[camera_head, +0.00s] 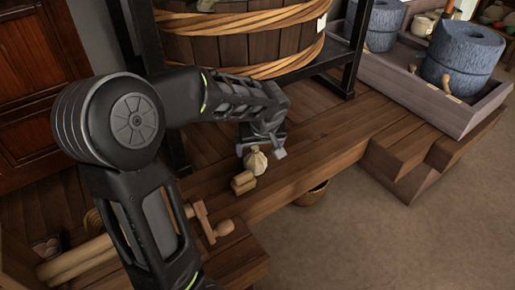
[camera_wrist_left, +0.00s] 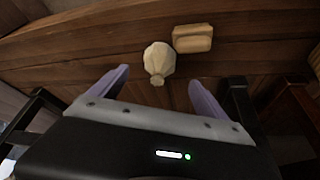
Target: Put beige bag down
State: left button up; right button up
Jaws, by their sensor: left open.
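The beige bag (camera_head: 256,161) is a small sack with a narrow tied neck, resting on the wooden bench (camera_head: 300,172). In the left wrist view the beige bag (camera_wrist_left: 159,60) sits just beyond and between the two purple-grey fingers. My left gripper (camera_head: 262,151) is at the bag, and in the left wrist view the left gripper (camera_wrist_left: 158,88) has its fingers spread wide, with a gap on both sides of the bag. My right gripper is not in view.
A tan wooden block (camera_head: 243,183) lies beside the bag, close to the left fingers. A wooden tub (camera_head: 235,45) stands on a black frame behind. Grey querns (camera_head: 461,58) sit in a tray (camera_head: 425,97) at right. A wooden tool (camera_head: 208,222) lies at front left.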

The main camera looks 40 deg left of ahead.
pick_arm(q)
jog(key=shift+w, duration=0.1)
dwell(0.6)
jog(key=w+d+f+m+t+h, duration=0.1)
jog(key=d+f+m+h, duration=0.25)
jog(key=d+f, duration=0.65)
jog(key=w+d+f+m+t+h, duration=0.1)
jog(key=d+f+m+h, duration=0.35)
jog(key=d, duration=0.75)
jog(key=s+d+f+g, duration=0.1)
jog(key=s+d+f, duration=0.4)
jog(key=s+f, duration=0.3)
jog(key=s+d+f+g, duration=0.2)
jog(key=s+d+f, duration=0.2)
jog(key=s+f, duration=0.5)
jog(key=shift+s+d+g, duration=0.3)
jog(key=shift+s+d, duration=0.1)
jog(key=shift+s, duration=0.4)
jog(key=shift+c, duration=0.5)
